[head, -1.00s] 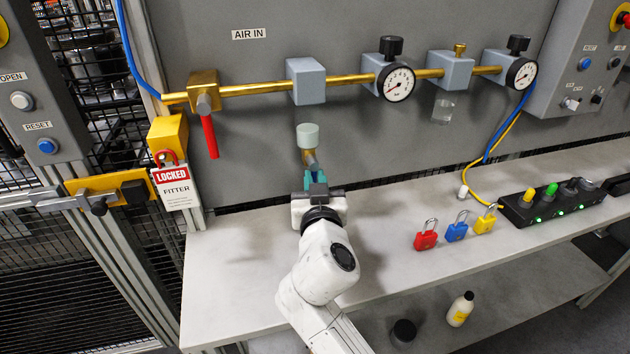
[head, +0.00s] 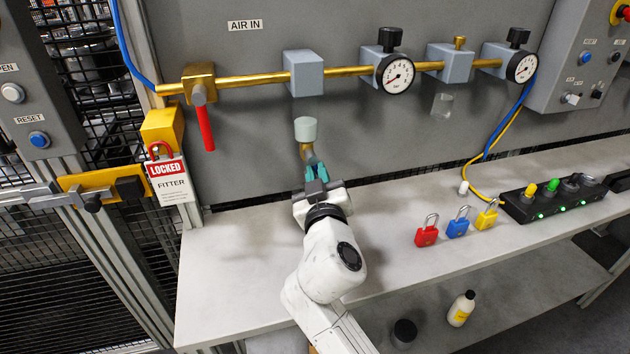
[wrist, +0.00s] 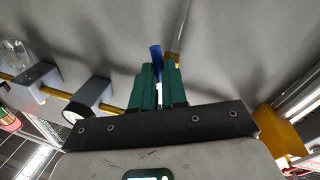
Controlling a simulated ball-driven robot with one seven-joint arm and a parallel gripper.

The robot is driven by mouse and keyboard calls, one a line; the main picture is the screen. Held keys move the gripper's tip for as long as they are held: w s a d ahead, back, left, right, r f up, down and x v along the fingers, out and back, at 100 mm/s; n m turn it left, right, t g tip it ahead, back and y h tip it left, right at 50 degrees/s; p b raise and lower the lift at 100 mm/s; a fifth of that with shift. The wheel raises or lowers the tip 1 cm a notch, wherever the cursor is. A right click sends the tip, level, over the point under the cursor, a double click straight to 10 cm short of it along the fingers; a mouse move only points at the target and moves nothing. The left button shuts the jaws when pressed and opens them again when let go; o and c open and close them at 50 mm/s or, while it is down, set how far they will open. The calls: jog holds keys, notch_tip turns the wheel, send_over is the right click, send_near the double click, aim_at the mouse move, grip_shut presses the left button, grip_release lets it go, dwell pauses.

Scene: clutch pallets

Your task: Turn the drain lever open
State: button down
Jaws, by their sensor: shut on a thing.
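The blue drain lever (wrist: 156,58) stands between the teal fingers of my gripper (wrist: 159,75) in the wrist view, with its tip showing above them. In the head view, my gripper (head: 317,172) is shut at the brass drain fitting (head: 307,152), below a pale cylindrical bowl (head: 305,130). The lever is mostly hidden by the fingers there. The gripper points up and slightly left.
A red-handled valve (head: 205,128) hangs to the left. Gauges (head: 397,74) sit on the brass line at right. Red (head: 427,235), blue (head: 457,227) and yellow (head: 487,218) padlocks stand on the bench (head: 240,285) right of my arm. The bench's left part is clear.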

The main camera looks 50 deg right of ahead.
jog(key=shift+s+d+r+n+t+y+p, duration=0.3)
jog(key=shift+n+t+p, duration=0.35)
jog(key=shift+n, duration=1.95)
jog(key=shift+w+d+r+n+t+y+p, duration=0.1)
jog(key=shift+r+n+t+y+p, duration=0.35)
jog(key=shift+n, duration=2.15)
jog(key=shift+s+d+r+n+t+y+p, duration=0.2)
jog(key=shift+r+n+t+p, duration=0.4)
jog(key=shift+n, duration=2)
jog(key=shift+f+n+t, duration=0.2)
jog(key=shift+n+t, duration=0.1)
jog(key=shift+n, duration=0.1)
jog(key=shift+a, duration=0.1)
jog(key=c, duration=1.2)
grip_release()
jog(key=shift+f, duration=0.1)
jog(key=shift+o, duration=0.2)
jog(key=shift+f, duration=0.1)
